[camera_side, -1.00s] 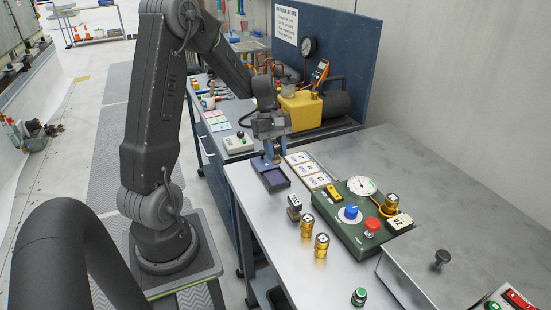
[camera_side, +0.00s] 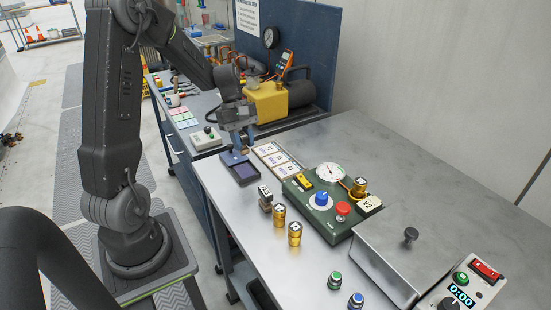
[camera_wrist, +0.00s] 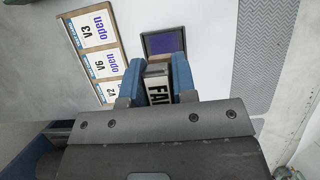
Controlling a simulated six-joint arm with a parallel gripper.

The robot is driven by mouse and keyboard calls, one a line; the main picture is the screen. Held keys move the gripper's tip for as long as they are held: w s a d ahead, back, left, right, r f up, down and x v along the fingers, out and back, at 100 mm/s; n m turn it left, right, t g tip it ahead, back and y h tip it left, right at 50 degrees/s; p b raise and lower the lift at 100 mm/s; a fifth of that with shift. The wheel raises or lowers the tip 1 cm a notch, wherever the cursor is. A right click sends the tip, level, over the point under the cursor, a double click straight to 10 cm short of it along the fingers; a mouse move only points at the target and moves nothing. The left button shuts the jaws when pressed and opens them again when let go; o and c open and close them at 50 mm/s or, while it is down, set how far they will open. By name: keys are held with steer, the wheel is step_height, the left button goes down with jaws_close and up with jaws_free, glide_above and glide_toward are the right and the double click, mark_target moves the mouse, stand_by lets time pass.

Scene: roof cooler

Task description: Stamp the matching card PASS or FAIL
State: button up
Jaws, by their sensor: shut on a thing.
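My gripper (camera_side: 243,138) is shut on the FAIL stamp (camera_wrist: 159,88), whose label faces the wrist camera. In the side view the stamp is close by the dark ink pad (camera_side: 243,173); I cannot tell whether it touches it. The purple pad also shows just beyond the fingers in the wrist view (camera_wrist: 164,41). Cards lie in a row beside the pad: V3 "open" (camera_wrist: 95,29), V6 "open" (camera_wrist: 105,64) and a partly hidden V2 card (camera_wrist: 110,91). The second stamp (camera_side: 265,198) stands upright on the bench. The green tester (camera_side: 318,218) carries a gauge and a V2 tag (camera_side: 369,205).
Two brass valves (camera_side: 287,226) stand in front of the tester. A metal cover with a black knob (camera_side: 411,234) and a timer box (camera_side: 462,296) are at the right. A yellow pump (camera_side: 266,103) is behind. The bench's back right is clear.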

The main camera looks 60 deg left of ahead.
steer(key=shift+w, duration=0.1)
stand_by(0.3)
steer(key=w, duration=0.3)
steer(key=w+f, duration=0.1)
steer(key=w, duration=0.5)
steer(key=shift+a+f, duration=0.15)
steer(key=shift+f, duration=0.1)
steer(key=shift+w+f, duration=0.15)
steer(key=shift+w, duration=0.1)
steer(key=shift+f, duration=2.4)
steer(key=shift+f, duration=0.45)
step_height(320, 180, up, 7)
